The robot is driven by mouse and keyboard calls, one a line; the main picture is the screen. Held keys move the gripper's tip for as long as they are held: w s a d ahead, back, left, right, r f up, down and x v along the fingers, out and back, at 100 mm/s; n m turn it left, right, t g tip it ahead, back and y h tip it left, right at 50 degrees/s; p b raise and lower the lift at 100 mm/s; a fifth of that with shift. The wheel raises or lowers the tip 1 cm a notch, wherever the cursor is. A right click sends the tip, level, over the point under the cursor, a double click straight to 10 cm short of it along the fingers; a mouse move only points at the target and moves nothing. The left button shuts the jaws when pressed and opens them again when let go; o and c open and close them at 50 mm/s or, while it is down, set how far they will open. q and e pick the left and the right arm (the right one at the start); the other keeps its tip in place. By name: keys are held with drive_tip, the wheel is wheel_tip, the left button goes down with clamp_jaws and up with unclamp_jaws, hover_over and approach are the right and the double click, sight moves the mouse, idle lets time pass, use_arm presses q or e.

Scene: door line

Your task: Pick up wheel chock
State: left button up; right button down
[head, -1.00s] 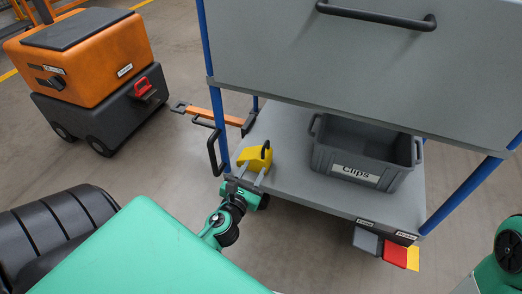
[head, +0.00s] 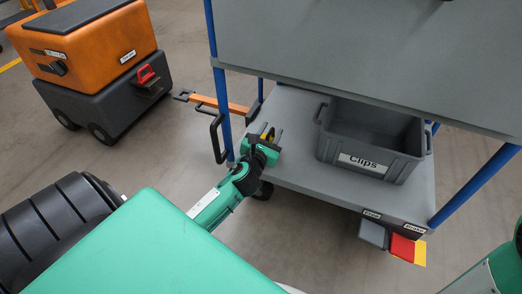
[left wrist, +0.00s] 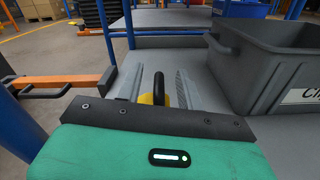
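The yellow wheel chock (head: 264,130) with its black handle stands on the lower shelf (head: 300,184) of the grey cart, near the left post. It is mostly hidden behind my left gripper (head: 271,133) in the head view. In the left wrist view, a bit of the yellow chock (left wrist: 146,99) and its upright black handle (left wrist: 158,88) show between the two fingers of the left gripper (left wrist: 157,84). The fingers are spread, with gaps on both sides of the handle. My right gripper is out of view; only part of the right arm shows at the right edge.
A grey bin labelled Clips (head: 372,138) stands on the shelf to the right. A blue post (head: 222,100) and a black side handle (head: 216,138) are close to my left arm. The cart's upper panel (head: 370,50) overhangs the shelf. An orange tug (head: 98,65) stands at left.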

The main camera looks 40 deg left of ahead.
use_arm(q)
drive_tip(key=shift+x, duration=1.1)
drive_tip(key=shift+c, duration=0.5)
clamp_jaws()
